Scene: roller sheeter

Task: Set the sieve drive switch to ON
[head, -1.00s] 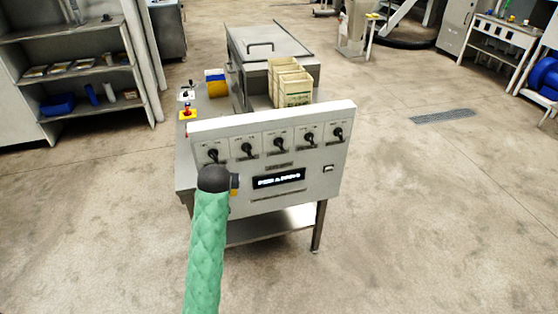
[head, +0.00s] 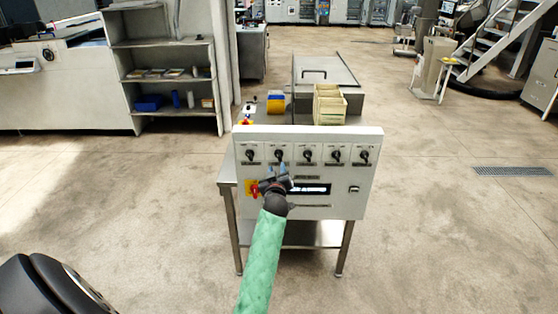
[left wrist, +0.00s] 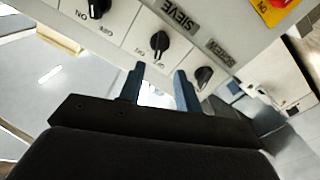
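The white control panel (head: 340,205) carries a row of several black rotary switches. The sieve drive switch (head: 280,155) is the second from the left. In the left wrist view, this switch (left wrist: 160,42) sits beside the SIEVE label (left wrist: 180,15), with ON and OFF marks at its other end. Its handle appears turned toward the OFF mark, but the marks are hard to read. My left gripper (head: 281,172) is just in front of and below this switch. Its two blue fingers (left wrist: 160,72) are apart and empty, with the switch beyond their gap, not gripped. My right gripper is out of view.
A neighbouring switch (left wrist: 204,76) lies close to one finger. A red and yellow switch (head: 252,189) is on the panel's left, beside my gripper. A display (head: 310,189) is partly behind my gripper. Cream boxes (head: 330,105) stand behind the panel. The floor right is clear.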

